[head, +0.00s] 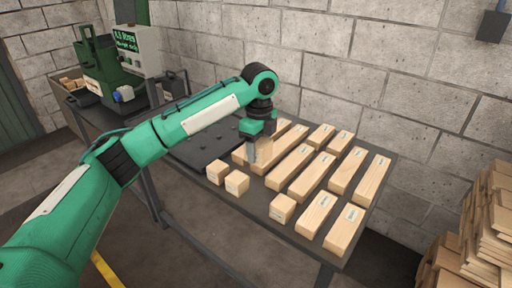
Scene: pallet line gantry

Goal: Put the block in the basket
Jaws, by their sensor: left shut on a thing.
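Several pale wooden blocks, long and short, lie in rows on a dark table (185,155). My left gripper (254,158) points down among the blocks at the left of the rows. It is shut on a wooden block (265,148), which it partly hides; I cannot tell whether that block is clear of the table. Two short blocks (236,183) lie just in front of the gripper. No basket shows clearly; an open box (62,93) with wood pieces in it stands at the far left. My right gripper is out of view.
A green machine with a display box (137,50) stands at the back left. A block wall (350,60) runs close behind the table. Stacked wood (480,235) stands at the lower right.

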